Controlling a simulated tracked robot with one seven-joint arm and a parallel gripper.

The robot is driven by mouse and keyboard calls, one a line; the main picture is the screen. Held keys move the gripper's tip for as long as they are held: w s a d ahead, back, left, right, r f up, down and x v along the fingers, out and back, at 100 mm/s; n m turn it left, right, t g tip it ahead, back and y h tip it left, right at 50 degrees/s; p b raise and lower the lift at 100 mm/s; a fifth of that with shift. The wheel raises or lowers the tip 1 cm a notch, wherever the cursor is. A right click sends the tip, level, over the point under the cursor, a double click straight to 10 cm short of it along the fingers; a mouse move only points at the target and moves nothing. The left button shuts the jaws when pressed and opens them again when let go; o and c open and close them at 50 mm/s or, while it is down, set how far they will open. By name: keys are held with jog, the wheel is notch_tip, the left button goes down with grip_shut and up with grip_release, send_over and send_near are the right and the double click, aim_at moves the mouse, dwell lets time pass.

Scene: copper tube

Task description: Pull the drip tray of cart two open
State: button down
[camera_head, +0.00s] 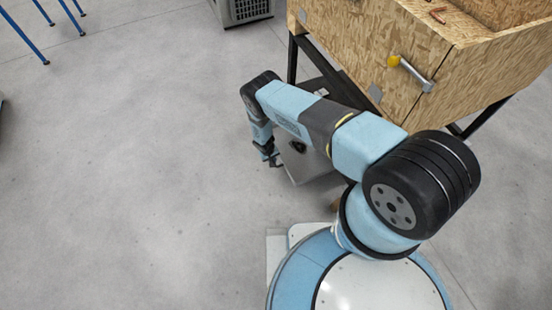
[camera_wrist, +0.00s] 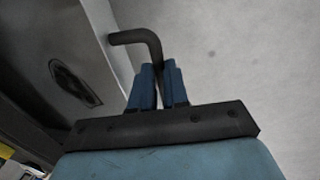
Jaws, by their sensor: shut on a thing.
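The drip tray (camera_head: 310,170) is a grey metal box low under the wooden cart (camera_head: 360,45), mostly behind my arm in the head view. No cart number is readable. In the wrist view, the tray's grey face (camera_wrist: 92,40) fills the upper left, with a dark oval fitting (camera_wrist: 75,85) on it. A dark bent bar handle (camera_wrist: 135,37) sticks out from that face. My gripper (camera_wrist: 157,72) has its blue fingers shut on the handle's bent end. In the head view, my gripper (camera_head: 272,158) is small and dark, just left of the tray.
The cart's front has a metal handle with a yellow end (camera_head: 410,73). A dark cart leg (camera_head: 292,60) stands behind my arm. A grey crate (camera_head: 243,10) and blue legs (camera_head: 55,20) are farther back.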

jog(key=shift+s, duration=0.1)
jog(key=c, duration=1.4)
grip_release()
notch_tip(320, 180, up, 13)
jog(key=s+a, duration=0.1)
jog(key=a, duration=0.1)
jog(key=shift+a+r, duration=0.15)
jog(key=shift+a, duration=0.1)
